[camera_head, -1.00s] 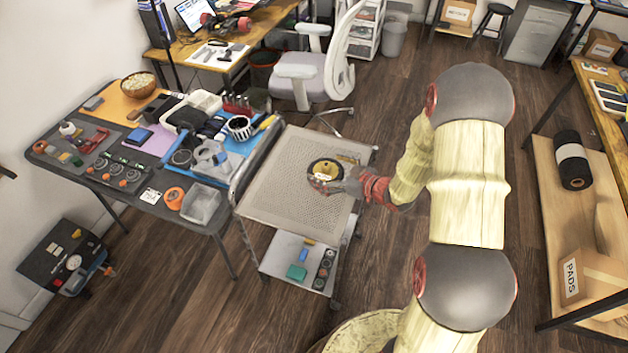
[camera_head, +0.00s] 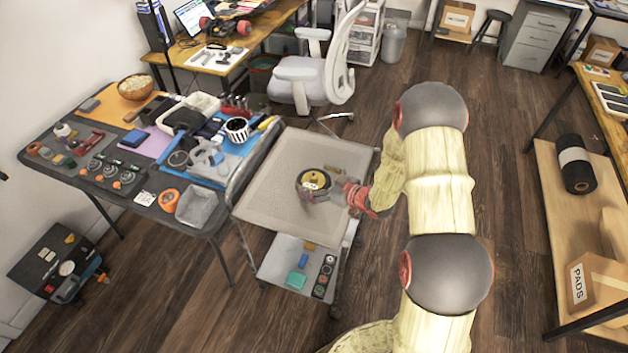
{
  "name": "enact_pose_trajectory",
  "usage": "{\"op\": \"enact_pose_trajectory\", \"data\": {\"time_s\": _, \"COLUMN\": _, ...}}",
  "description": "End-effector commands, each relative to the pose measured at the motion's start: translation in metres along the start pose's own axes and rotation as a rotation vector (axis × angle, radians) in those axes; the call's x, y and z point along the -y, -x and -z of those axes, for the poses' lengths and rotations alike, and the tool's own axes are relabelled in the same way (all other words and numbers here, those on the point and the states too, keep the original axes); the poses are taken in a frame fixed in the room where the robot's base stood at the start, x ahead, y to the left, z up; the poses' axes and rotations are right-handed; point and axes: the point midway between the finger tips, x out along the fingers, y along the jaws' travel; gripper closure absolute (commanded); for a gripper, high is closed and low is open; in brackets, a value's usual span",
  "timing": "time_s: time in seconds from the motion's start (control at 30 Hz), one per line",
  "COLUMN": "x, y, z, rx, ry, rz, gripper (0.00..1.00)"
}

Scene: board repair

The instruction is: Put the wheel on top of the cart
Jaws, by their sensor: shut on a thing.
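The wheel (camera_head: 313,180) is a small black ring with a yellow hub, over the middle of the cart's top shelf. My gripper (camera_head: 313,193) comes from the right and is shut on the wheel; its fingers hide part of the near rim. The cart (camera_head: 272,205) has a beige perforated top and a lower shelf. I cannot tell whether the wheel touches the cart top or hangs just above it.
The cluttered dark worktable (camera_head: 60,185) stands left of the cart. A white office chair (camera_head: 312,80) is behind it. The cart's lower shelf (camera_head: 275,260) holds several small items. The top around the wheel is mostly clear.

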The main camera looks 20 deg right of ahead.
Motion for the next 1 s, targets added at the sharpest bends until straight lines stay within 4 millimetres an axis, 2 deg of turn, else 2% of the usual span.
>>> {"op": "enact_pose_trajectory", "data": {"time_s": 0.2, "x": 0.000, "y": -0.001, "z": -0.002, "rx": -0.002, "ry": 0.001, "rz": 0.000, "gripper": 0.43}}
{"op": "enact_pose_trajectory", "data": {"time_s": 0.23, "x": 0.000, "y": -0.001, "z": -0.002, "rx": 0.000, "ry": 0.000, "rz": 0.000, "gripper": 0.05}}
{"op": "enact_pose_trajectory", "data": {"time_s": 0.3, "x": 0.000, "y": -0.001, "z": -0.002, "rx": 0.000, "ry": 0.000, "rz": 0.000, "gripper": 0.01}}
{"op": "enact_pose_trajectory", "data": {"time_s": 0.73, "x": 0.000, "y": 0.001, "z": 0.002, "rx": 0.000, "ry": 0.000, "rz": 0.000, "gripper": 0.00}}
{"op": "enact_pose_trajectory", "data": {"time_s": 0.87, "x": -0.001, "y": 0.016, "z": 0.002, "rx": 0.001, "ry": -0.001, "rz": -0.002, "gripper": 0.00}}
{"op": "enact_pose_trajectory", "data": {"time_s": 1.0, "x": -0.002, "y": 0.045, "z": 0.003, "rx": 0.000, "ry": -0.002, "rz": -0.003, "gripper": 0.00}}
